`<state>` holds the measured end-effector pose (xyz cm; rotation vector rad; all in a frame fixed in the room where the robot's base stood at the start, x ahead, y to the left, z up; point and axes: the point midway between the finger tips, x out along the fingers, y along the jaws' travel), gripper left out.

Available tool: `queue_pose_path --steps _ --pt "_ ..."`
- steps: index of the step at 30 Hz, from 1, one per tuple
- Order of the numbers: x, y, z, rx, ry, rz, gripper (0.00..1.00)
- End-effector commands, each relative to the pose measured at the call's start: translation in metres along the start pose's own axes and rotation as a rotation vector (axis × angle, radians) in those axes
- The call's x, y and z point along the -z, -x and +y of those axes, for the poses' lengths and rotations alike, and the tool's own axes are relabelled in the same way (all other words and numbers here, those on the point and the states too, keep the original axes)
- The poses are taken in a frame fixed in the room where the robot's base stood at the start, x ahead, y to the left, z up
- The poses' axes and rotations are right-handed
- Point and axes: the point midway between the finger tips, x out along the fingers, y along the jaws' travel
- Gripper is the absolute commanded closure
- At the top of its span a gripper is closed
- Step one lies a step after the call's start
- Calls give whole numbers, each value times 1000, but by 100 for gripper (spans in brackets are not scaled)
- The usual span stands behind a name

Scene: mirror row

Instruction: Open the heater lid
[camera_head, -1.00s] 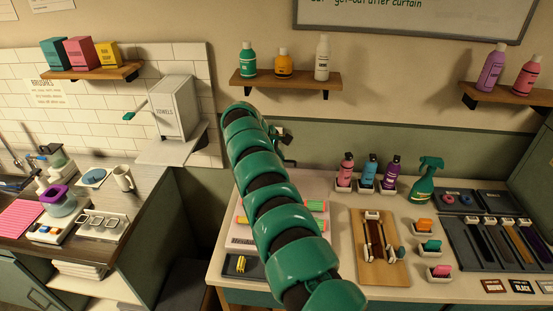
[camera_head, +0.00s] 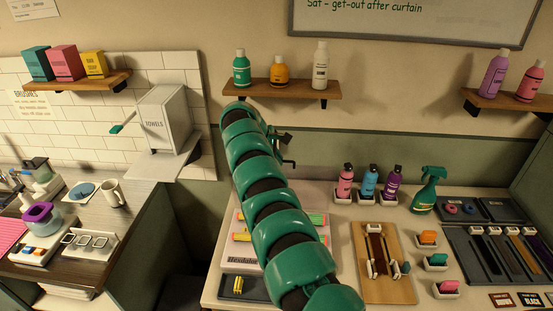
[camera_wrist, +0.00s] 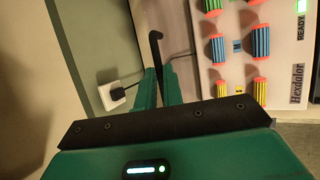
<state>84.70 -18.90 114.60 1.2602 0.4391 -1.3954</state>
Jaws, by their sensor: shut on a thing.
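The heater is a white box marked Hexdalor (camera_head: 243,259) on the bench, partly hidden behind my arm in the head view. In the wrist view its white top (camera_wrist: 285,75) at the right holds several coloured rollers and a lit READY sign. Whether the rod joins the heater is not visible. In the head view my gripper (camera_head: 283,138) is small and dark beyond the arm.
A wall shelf (camera_head: 283,94) with bottles is behind my gripper. A wall socket (camera_wrist: 120,92) with a plug is left of the fingers. Bottles, a green spray bottle (camera_head: 426,190) and a wooden board (camera_head: 402,285) stand right of the heater. A dark tray (camera_head: 260,290) lies in front.

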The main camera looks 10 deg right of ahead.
Motion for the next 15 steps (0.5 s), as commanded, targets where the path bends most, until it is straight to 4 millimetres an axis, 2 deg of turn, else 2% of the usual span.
queue_pose_path --steps 8,9,12,15 --pt "0 1 1 -2 -1 0 100" --pt "0 1 1 -2 -1 0 88" --pt "0 1 1 -2 -1 0 69" --pt "0 1 1 -1 -1 0 69"
